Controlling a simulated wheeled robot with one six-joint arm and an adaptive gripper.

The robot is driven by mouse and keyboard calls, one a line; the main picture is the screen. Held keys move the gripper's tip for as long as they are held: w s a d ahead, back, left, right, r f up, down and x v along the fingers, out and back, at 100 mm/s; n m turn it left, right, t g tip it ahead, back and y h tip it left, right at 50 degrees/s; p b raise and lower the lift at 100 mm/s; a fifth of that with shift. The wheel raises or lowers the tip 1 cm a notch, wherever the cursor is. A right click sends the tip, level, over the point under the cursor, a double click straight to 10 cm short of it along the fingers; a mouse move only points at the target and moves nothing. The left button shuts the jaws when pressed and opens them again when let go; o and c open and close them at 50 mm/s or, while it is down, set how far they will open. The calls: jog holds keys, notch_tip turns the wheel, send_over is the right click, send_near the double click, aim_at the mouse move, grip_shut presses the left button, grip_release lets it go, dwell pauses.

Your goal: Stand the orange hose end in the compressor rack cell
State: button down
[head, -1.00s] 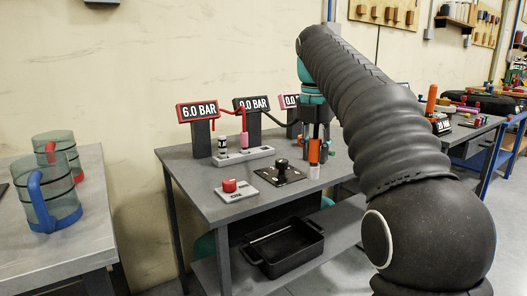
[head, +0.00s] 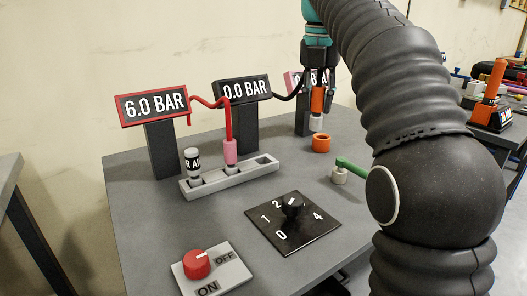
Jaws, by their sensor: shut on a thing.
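My gripper (head: 318,88) is shut on the orange hose end (head: 317,101), which hangs upright with its pale tip (head: 316,124) down. The tip seems to be above the table, near an orange ring (head: 321,143); the exact gap is hard to tell. The grey rack (head: 206,190) stands to the left and nearer to me. It holds a black-and-white hose end (head: 193,166) at its left and a pink hose end (head: 230,153) with a red hose near its middle. The right part of the rack looks empty. My gripper is apart from the rack.
Gauges on posts, one reading 6.0 BAR (head: 153,105) and one 0.0 BAR (head: 242,90), stand behind the rack. My arm hides the table's right side.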

jog(key=shift+w+a+f+b, duration=0.4)
jog(key=shift+a+f+b, duration=0.15)
jog(key=shift+a+f, duration=1.3)
jog(key=shift+w+a+f+b, duration=0.4)
jog(key=shift+a+f+b, duration=0.2)
jog(key=shift+a+f, duration=1.3)
jog(key=shift+w+a+f+b, duration=0.4)
jog(key=shift+a+f+b, duration=0.15)
jog(key=shift+a+f, duration=1.3)
jog(key=shift+a+r, duration=0.1)
jog(key=c, duration=0.9)
grip_release()
notch_tip(320, 180, up, 8)
jog(key=p, duration=0.3)
jog(key=shift+s+a+f, duration=0.2)
jog(key=shift+s, duration=0.2)
